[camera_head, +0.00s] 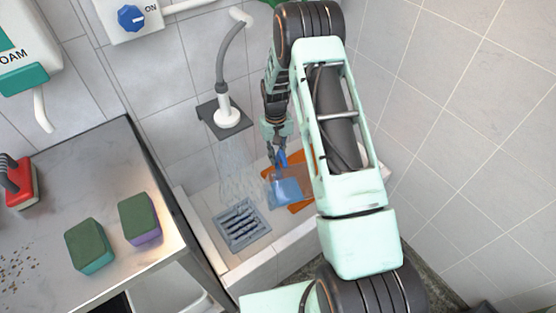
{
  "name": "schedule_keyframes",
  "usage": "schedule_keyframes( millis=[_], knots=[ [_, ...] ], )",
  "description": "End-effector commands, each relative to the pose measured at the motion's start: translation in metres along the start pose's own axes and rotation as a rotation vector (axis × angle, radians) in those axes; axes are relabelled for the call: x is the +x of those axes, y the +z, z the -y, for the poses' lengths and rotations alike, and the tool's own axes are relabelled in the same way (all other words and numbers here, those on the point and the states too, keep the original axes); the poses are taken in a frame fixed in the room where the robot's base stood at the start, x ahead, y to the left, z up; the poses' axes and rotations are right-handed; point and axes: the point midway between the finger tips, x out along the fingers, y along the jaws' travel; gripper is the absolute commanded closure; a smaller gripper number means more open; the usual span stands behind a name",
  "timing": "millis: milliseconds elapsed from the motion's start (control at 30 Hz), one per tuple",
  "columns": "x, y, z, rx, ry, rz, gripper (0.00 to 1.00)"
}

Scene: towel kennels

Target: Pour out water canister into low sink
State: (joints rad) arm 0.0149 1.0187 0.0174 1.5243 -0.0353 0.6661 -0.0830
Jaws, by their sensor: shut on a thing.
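My gripper (276,146) points down over the low sink (216,207) and is shut on the narrow upper part of a blue canister (286,191). The canister hangs over the right part of the sink, to the right of the drain grate (242,223). Its body looks partly see-through. I cannot tell whether it touches the sink floor or whether water leaves it. My arm hides the right part of the sink.
A shower head (228,117) on a wall bracket sprays water into the sink. An orange flat thing (301,168) lies behind the canister. At left, a metal counter (78,170) holds two green-topped sponges (90,245) and a red-based brush (22,188). Tiled wall bounds the right.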

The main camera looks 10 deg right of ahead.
Motion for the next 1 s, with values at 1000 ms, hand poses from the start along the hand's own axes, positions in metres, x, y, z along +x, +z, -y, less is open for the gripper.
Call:
schedule_keyframes(
  millis=[1000],
  knots=[
    [0.001, -0.028, 0.0, 0.0, 0.001, 0.23, 1.0]
  ],
)
